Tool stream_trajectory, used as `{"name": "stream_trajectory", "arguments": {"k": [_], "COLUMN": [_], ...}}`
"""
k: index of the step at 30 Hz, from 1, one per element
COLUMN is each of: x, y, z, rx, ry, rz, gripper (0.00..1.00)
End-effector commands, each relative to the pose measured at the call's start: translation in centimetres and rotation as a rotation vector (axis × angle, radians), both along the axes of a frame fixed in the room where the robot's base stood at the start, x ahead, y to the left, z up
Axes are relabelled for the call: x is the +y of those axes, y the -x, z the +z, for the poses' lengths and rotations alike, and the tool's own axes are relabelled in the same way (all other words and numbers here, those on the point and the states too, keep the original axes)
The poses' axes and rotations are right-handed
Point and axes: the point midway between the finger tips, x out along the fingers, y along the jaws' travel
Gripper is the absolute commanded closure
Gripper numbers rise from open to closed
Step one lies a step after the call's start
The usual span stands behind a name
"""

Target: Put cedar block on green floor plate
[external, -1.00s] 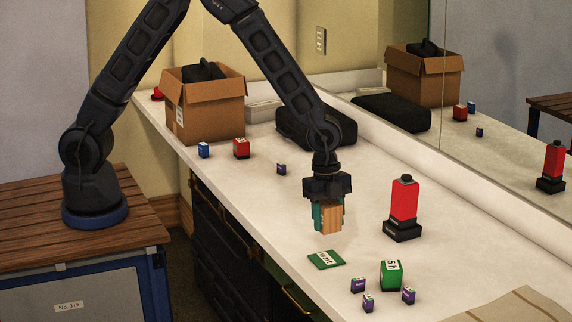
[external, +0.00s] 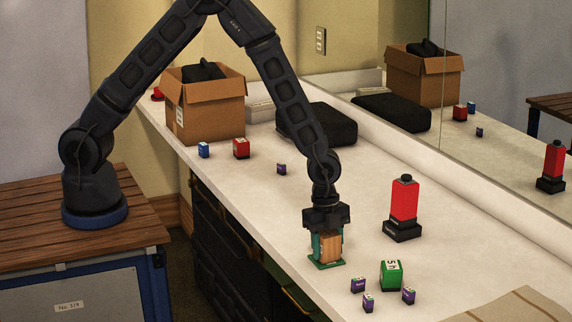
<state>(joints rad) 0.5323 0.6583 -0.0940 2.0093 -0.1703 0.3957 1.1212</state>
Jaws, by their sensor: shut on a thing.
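The cedar block (external: 329,248) is orange-brown wood and upright between the teal fingers of my gripper (external: 327,246). My gripper points straight down and is shut on the block. The green floor plate (external: 324,265) is a thin green square on the white counter, directly under the block. The block and fingers cover most of the plate, including its label. The block's bottom is at or just above the plate; I cannot tell whether they touch.
A green box (external: 391,276) and small purple boxes (external: 358,285) stand to the right and in front. A red and black device (external: 403,210) stands behind to the right. A red block (external: 241,149), blue block (external: 204,150) and cardboard box (external: 206,108) are farther back. The counter's left edge is close.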

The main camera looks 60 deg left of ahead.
Motion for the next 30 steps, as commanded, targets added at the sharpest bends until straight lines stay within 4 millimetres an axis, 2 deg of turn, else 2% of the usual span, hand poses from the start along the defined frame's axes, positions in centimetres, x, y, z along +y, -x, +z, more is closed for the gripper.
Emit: {"name": "stream_trajectory", "arguments": {"k": [3, 4, 7, 16, 20, 23, 30], "x": [0.0, 0.0, 0.0, 0.0, 0.1, 0.3, 0.9], "y": [0.0, 0.0, 0.0, 0.0, -0.1, -0.1, 0.0], "z": [-0.3, -0.3, -0.2, -0.2, 0.6, 1.9, 6.3], "rx": [0.001, 0.000, 0.000, 0.000, -0.002, -0.002, -0.002], "ry": [0.000, 0.000, 0.000, 0.000, 0.001, 0.002, 0.002], "rz": [0.001, 0.001, 0.000, 0.000, 0.000, 0.001, 0.001], "gripper": [0.77, 0.51, 0.31, 0.31, 0.31, 0.31, 0.31]}}
